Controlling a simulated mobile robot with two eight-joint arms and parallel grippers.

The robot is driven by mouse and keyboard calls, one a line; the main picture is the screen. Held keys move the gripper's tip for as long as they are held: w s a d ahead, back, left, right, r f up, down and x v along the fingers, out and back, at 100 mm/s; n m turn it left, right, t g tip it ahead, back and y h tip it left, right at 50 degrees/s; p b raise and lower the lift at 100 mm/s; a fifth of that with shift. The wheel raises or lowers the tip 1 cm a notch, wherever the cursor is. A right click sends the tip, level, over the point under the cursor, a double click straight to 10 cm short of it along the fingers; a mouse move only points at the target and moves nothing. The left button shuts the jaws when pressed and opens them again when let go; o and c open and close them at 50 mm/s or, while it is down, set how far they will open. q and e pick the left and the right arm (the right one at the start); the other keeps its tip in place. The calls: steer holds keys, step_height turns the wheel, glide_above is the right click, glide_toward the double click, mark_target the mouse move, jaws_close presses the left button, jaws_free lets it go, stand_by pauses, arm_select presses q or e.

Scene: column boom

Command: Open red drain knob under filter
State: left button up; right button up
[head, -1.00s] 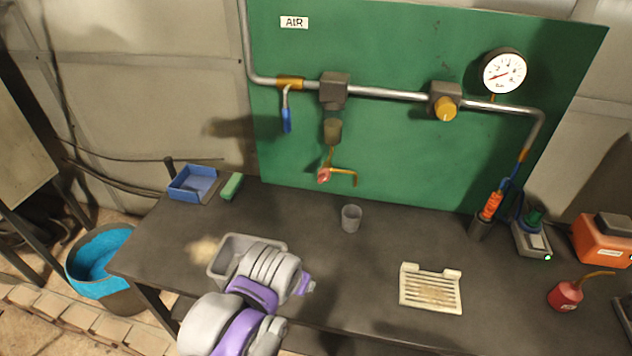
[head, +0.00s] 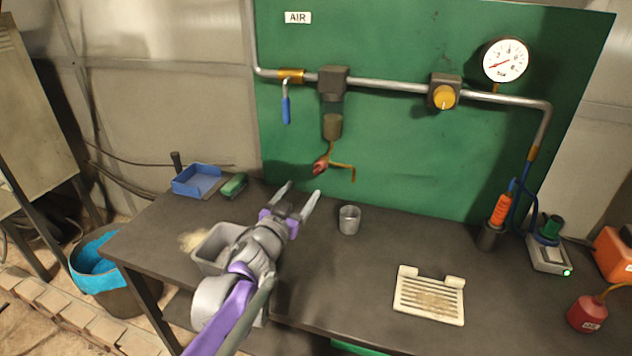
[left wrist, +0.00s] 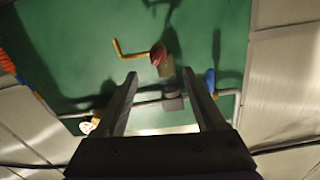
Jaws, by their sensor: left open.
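The red drain knob (head: 320,166) sits under the filter bowl (head: 332,126), beside a bent brass outlet pipe (head: 345,167). The filter hangs from a dark block on the grey pipe. My left gripper (head: 300,191) is open and empty, pointing at the green board a little below and left of the knob, apart from it. In the left wrist view the red knob (left wrist: 157,54) shows above the filter, beyond and between the open fingers (left wrist: 158,78). My right gripper is not in view.
A grey cup (head: 349,220) stands on the dark bench below the outlet. A grey tray (head: 212,249) lies beside my left arm. A blue-handled valve (head: 286,108) hangs left of the filter. A cream slotted plate (head: 429,295) lies at front right.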

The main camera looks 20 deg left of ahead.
mark_target(317, 171)
arm_select(q)
steer(key=w, duration=0.3)
steer(key=w+p, duration=0.1)
steer(key=w, duration=0.3)
steer(key=w+d, duration=0.1)
steer(key=w, duration=0.2)
steer(key=shift+w+d+r, duration=0.1)
steer(key=shift+w+r, duration=0.05)
steer(key=shift+w, duration=0.15)
jaws_close()
